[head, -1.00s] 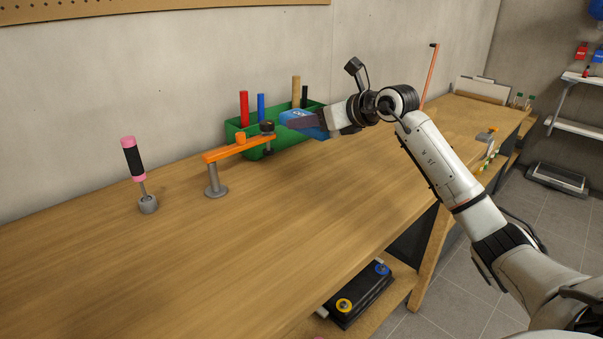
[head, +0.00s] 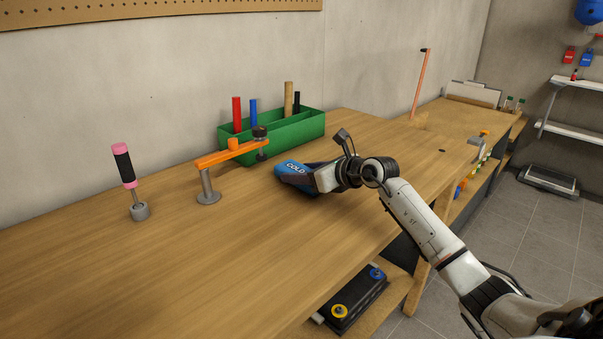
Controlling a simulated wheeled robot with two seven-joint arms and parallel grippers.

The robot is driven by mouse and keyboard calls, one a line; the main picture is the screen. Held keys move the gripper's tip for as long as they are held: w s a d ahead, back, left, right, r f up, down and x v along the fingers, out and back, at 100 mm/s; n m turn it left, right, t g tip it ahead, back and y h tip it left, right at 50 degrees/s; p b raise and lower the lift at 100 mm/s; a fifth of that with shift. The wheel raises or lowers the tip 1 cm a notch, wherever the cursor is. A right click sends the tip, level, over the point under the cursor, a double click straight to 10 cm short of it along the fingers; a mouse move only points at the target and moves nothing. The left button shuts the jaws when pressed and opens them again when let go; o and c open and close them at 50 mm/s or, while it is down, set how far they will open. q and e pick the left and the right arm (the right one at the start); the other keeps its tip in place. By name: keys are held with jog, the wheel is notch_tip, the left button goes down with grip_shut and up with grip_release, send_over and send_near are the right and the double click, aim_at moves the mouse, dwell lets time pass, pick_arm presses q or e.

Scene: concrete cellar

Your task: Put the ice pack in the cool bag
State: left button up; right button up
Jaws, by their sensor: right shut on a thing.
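The blue ice pack (head: 292,167), with "COLD" in white letters, is in the head view near the middle of the workbench. My right gripper (head: 308,178) is shut on it and holds it low over the bench top, in front of the green box. I cannot tell whether the pack touches the wood. No cool bag can be made out in this view. My left gripper is not in view.
A green box (head: 312,126) with several coloured rods stands behind the pack. An orange arm on a grey post (head: 208,188) and a pink-black handle (head: 124,166) stand to the left. A battery (head: 352,300) sits on the lower shelf. The front left bench (head: 120,280) is clear.

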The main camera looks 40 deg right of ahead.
jog(key=shift+r, duration=0.1)
jog(key=o, duration=1.3)
jog(key=shift+f, duration=0.2)
